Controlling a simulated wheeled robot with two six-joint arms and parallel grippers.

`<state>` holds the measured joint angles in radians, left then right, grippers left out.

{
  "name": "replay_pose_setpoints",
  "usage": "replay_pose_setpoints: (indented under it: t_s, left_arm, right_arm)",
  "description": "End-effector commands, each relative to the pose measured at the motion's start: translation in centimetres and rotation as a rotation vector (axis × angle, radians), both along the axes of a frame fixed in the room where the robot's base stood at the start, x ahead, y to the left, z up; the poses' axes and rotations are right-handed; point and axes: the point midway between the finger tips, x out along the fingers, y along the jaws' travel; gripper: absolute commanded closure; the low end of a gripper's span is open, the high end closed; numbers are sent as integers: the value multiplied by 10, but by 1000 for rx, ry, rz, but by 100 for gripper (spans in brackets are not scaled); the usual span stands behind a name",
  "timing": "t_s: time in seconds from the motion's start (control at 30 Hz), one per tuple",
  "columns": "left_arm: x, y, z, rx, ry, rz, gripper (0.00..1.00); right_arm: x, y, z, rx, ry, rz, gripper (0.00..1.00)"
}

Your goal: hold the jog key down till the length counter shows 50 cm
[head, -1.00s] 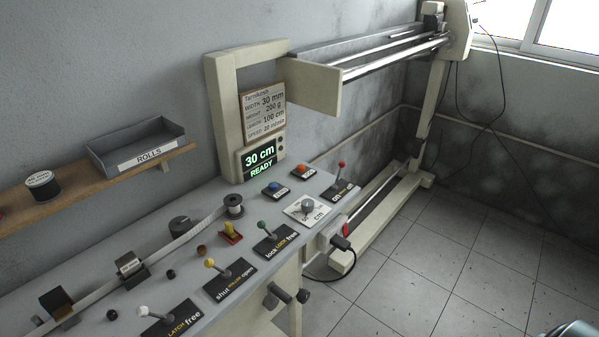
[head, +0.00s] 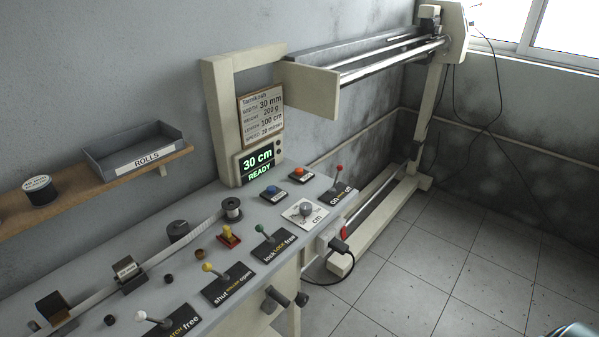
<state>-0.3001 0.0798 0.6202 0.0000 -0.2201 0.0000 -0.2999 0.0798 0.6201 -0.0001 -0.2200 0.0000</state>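The length counter (head: 258,161) is a dark display on the cream post and reads "30 cm" with "READY" under it in green. A blue push button (head: 272,191) and an orange push button (head: 297,179) sit on small dark plates on the grey bench top below it. Their labels are too small to read, so I cannot tell which is the jog key. A yellow key on a red base (head: 228,236) stands further left. Neither gripper shows; a shiny rounded part at the bottom right corner may be mine.
A grey dial marked cm (head: 306,210) and a red-knobbed on/off lever (head: 340,180) stand at the bench's right end. Green (head: 265,234), yellow (head: 213,271) and white (head: 147,318) levers line the front edge. A ROLLS tray (head: 135,152) sits on the wall shelf.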

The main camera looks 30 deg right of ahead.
Motion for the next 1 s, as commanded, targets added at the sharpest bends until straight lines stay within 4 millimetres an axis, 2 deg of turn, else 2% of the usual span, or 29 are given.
replay_pose_setpoints:
  t_s: [0.03, 0.17, 0.2, 1.0]
  left_arm:
    - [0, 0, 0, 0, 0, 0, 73]
    - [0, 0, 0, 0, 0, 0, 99]
    - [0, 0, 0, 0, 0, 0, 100]
    - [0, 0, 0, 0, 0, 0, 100]
  right_arm:
    - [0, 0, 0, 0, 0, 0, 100]
    - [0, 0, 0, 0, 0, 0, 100]
    - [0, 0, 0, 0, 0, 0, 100]
    - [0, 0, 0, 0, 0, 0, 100]
